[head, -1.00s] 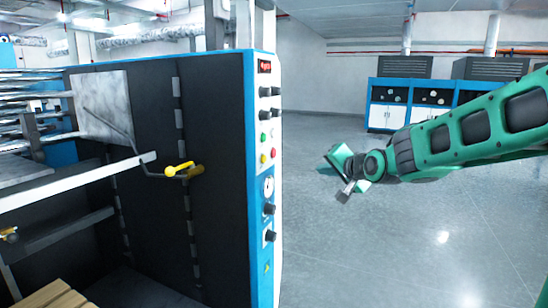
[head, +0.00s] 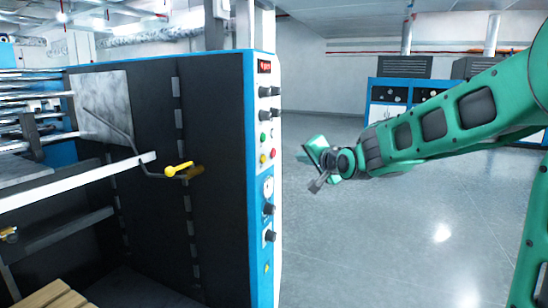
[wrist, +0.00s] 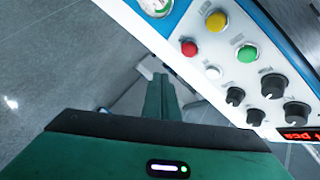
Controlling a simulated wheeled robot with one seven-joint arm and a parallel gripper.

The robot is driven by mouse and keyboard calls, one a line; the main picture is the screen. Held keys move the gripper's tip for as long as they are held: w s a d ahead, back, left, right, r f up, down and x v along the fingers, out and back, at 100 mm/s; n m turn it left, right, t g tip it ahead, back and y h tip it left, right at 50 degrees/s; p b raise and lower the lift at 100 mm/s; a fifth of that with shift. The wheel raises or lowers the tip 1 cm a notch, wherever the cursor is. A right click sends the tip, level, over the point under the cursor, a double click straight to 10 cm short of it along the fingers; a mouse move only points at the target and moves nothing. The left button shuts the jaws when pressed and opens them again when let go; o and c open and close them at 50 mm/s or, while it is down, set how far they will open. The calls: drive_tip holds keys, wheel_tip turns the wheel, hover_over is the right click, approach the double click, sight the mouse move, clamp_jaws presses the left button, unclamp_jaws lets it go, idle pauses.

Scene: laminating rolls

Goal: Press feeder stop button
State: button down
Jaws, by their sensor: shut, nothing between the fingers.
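The feeder's control panel (head: 265,200) is the narrow white face on the right end of the blue machine. A red button (head: 273,153) sits on it beside a yellow button (head: 263,158), below a green button (head: 263,137). In the wrist view the red button (wrist: 189,48) is unobstructed, with the yellow (wrist: 216,21), green (wrist: 247,54) and white (wrist: 213,72) buttons near it. I read no labels. My gripper (head: 317,186) is shut and empty, right of the panel and apart from it. Its fingertips (wrist: 160,77) point up the wrist view, below and left of the red button.
Black knobs (wrist: 273,85) and a red display (wrist: 298,135) lie close to the buttons, and a gauge (head: 268,187) sits below them. A yellow-handled lever (head: 179,168) sticks out of the machine's dark side. Grey floor (head: 400,240) is open to the right; blue cabinets stand behind.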

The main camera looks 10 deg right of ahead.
sight(273, 153)
drive_tip(key=shift+w+a, duration=0.8)
drive_tip(key=shift+a, duration=0.3)
drive_tip(key=shift+w+a, duration=0.75)
drive_tip(key=shift+a, duration=0.3)
idle(0.5)
drive_tip(key=shift+w+a, duration=0.2)
drive_tip(key=shift+a, duration=0.15)
drive_tip(key=shift+w+a, duration=0.2)
drive_tip(key=shift+a, duration=0.15)
idle(1.0)
drive_tip(key=shift+d, duration=0.1)
drive_tip(key=shift+s+d, duration=0.5)
drive_tip(key=shift+d, duration=0.05)
